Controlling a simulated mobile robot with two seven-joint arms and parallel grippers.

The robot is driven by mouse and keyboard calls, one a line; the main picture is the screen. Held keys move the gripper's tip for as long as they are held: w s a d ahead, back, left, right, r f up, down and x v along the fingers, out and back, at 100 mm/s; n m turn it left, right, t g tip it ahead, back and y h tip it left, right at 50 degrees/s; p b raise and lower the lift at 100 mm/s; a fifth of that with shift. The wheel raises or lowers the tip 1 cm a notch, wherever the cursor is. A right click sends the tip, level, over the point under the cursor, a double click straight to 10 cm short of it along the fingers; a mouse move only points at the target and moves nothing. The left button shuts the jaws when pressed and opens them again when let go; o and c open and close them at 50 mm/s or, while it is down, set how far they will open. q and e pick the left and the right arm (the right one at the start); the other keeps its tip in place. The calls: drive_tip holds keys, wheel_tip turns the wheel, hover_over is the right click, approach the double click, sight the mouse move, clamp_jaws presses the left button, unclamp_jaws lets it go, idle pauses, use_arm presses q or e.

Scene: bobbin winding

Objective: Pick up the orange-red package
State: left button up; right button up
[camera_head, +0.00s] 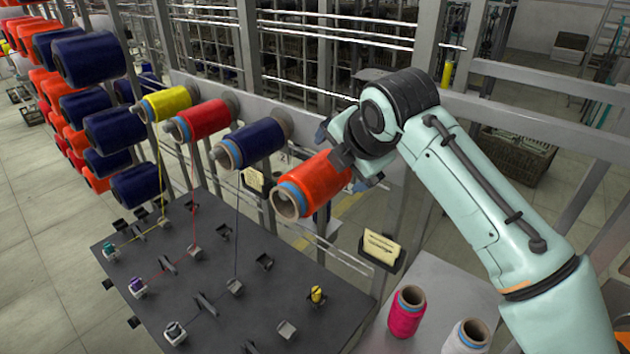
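The orange-red package (322,181) is a wound spool with a blue band and an open tube end facing the lower left. It is at the right end of a row of spools, in front of the creel rail. My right gripper (352,168) is at its rear, upper-right end, with dark finger parts against it. The gripper appears shut on the package; the far finger is partly hidden. No peg shows behind the package. My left gripper is not in view.
Yellow (168,102), red (207,119) and dark blue (250,142) spools sit left, their threads running to the dark panel (255,305). A label plate (380,249) is below right. Pink (405,318) and white (464,343) spools stand on a light surface (440,282).

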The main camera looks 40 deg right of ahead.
sight(330, 171)
drive_tip(key=shift+x, duration=0.85)
drive_tip(key=x, duration=0.2)
drive_tip(key=a+x, duration=0.1)
drive_tip(key=x, duration=0.1)
drive_tip(key=shift+f, duration=0.2)
drive_tip(key=shift+w+d+f, duration=0.2)
drive_tip(key=shift+w+f, duration=0.2)
drive_tip(key=shift+w, duration=0.05)
drive_tip(key=shift+r, duration=0.1)
drive_tip(key=c, duration=0.8)
